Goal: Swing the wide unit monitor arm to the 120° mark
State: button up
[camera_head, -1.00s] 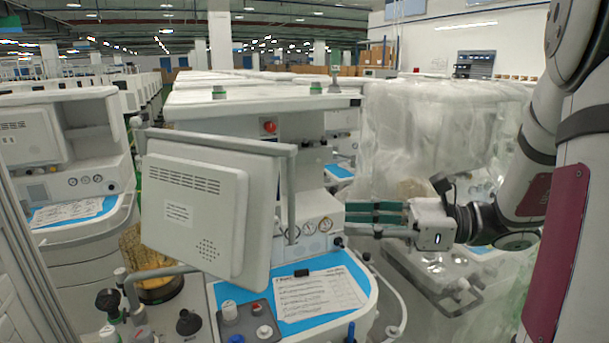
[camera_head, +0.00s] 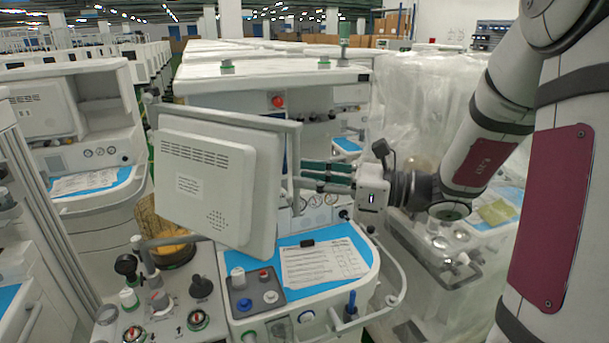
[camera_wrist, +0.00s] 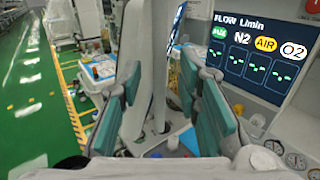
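The wide unit's monitor (camera_head: 205,185) faces away, showing its vented white back. Its grey monitor arm (camera_head: 230,118) runs along the top and down a vertical post (camera_head: 296,165) at the right end. My gripper (camera_head: 302,174) has teal fingers pointing left, with the tips at this post. In the wrist view, my gripper (camera_wrist: 160,88) is open, with a white upright part (camera_wrist: 150,65) between its spread fingers. Gaps show on both sides, and I cannot tell if either finger touches it. I cannot make out a 120° mark.
A paper sheet (camera_head: 322,262) lies on the blue worktop below the monitor. A grey rail (camera_head: 395,275) curves around its right side. A flow screen (camera_wrist: 258,50) is close on the right in the wrist view. A plastic-wrapped unit (camera_head: 430,100) stands at right.

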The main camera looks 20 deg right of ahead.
jog(key=shift+x, duration=0.8)
jog(key=shift+c, duration=0.6)
grip_shut()
